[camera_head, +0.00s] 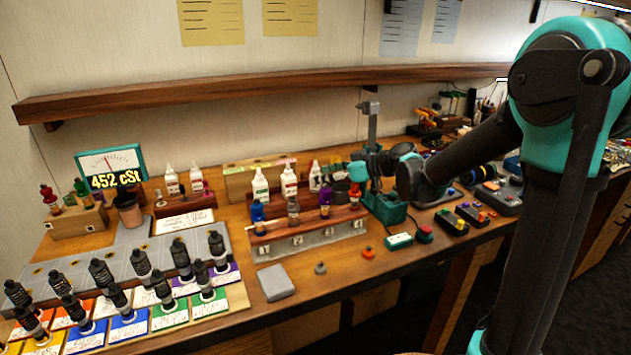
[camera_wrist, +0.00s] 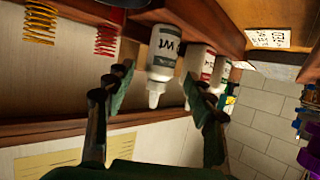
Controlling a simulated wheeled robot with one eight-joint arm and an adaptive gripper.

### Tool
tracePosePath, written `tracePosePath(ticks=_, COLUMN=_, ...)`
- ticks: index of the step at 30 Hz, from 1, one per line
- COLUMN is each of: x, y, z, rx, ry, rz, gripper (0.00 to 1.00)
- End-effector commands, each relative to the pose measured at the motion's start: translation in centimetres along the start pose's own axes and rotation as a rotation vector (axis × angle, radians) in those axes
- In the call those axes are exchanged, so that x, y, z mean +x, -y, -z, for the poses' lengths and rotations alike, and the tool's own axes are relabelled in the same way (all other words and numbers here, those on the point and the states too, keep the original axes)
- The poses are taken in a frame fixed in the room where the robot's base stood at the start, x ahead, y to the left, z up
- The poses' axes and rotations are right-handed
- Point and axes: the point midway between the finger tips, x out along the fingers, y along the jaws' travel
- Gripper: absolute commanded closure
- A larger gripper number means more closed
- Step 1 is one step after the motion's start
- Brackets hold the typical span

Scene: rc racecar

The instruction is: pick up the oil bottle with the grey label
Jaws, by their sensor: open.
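The oil bottle with the grey label (camera_wrist: 162,45) is white with a pointed cap and shows upside down in the wrist view. It appears between the two fingers of my gripper (camera_wrist: 157,78), which is open, with gaps on both sides. I cannot tell how deep the bottle lies between them. In the head view a white bottle (camera_head: 315,176) at the right end of the back row seems to be this one; its label is too small to read. My gripper (camera_head: 336,174) is close to its right there, partly lost among clutter.
A red-labelled bottle (camera_wrist: 199,63) stands close beside it; white bottles (camera_head: 260,184) and (camera_head: 289,180) continue the row. A teal-based stand (camera_head: 385,209) is to the right. The wall shelf (camera_head: 220,93) runs above.

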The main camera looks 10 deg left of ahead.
Motion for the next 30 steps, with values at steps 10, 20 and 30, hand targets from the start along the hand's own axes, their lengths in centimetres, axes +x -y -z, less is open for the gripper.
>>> tracePosePath(ticks=10, x=3.5, y=-0.1, z=-0.1, rx=0.0, ry=0.0, rz=0.0, gripper=0.46)
tracePosePath(ticks=20, x=3.4, y=-0.1, z=-0.1, rx=0.0, ry=0.0, rz=-0.001, gripper=0.71)
tracePosePath(ticks=30, x=3.4, y=-0.1, z=-0.1, rx=0.0, ry=0.0, rz=-0.001, gripper=1.0)
